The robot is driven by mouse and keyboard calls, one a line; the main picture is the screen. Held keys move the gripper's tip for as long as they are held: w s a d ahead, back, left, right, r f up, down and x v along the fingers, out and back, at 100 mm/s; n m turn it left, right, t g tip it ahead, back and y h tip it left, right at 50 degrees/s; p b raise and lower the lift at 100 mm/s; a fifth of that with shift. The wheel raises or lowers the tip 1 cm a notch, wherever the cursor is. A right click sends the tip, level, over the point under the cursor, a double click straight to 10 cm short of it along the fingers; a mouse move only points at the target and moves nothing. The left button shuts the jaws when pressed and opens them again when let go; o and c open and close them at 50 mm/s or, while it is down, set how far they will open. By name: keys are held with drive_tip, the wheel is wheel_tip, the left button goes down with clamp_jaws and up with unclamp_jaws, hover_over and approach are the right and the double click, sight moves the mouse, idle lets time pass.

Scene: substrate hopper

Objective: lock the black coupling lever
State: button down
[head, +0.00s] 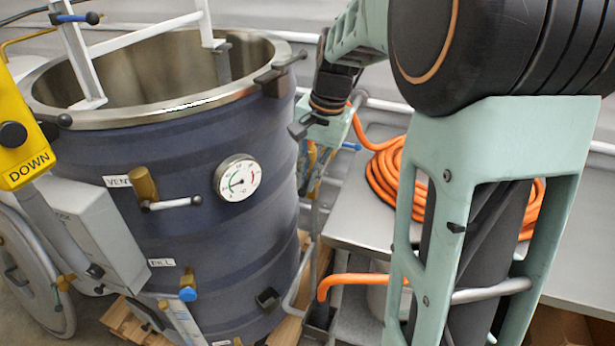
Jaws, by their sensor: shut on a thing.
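My arm comes down from the top right, and my gripper (318,122) is at its end, just right of the blue hopper's upper wall. It is shut on a small dark piece that looks like the black coupling lever (298,131). The fingertips and the lever are small and overlap, so the lever's angle and its lock state cannot be told. The coupling under it is mostly hidden by my wrist. An orange hose (385,170) runs up close behind my gripper.
The blue hopper (200,250) with a steel rim and a gauge (237,178) fills the left. A black rim clamp (280,72) sits close left of my gripper. A yellow DOWN pendant (20,150) hangs far left. A grey bench (365,215) stands right.

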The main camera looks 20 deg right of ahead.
drive_tip(key=shift+s+f, duration=0.1)
drive_tip(key=c, duration=2)
unclamp_jaws()
drive_tip(key=shift+c, duration=0.2)
wheel_tip(320, 180, up, 12)
drive_tip(key=s+d, duration=0.1)
drive_tip(key=d, duration=0.1)
drive_tip(key=shift+s, duration=0.1)
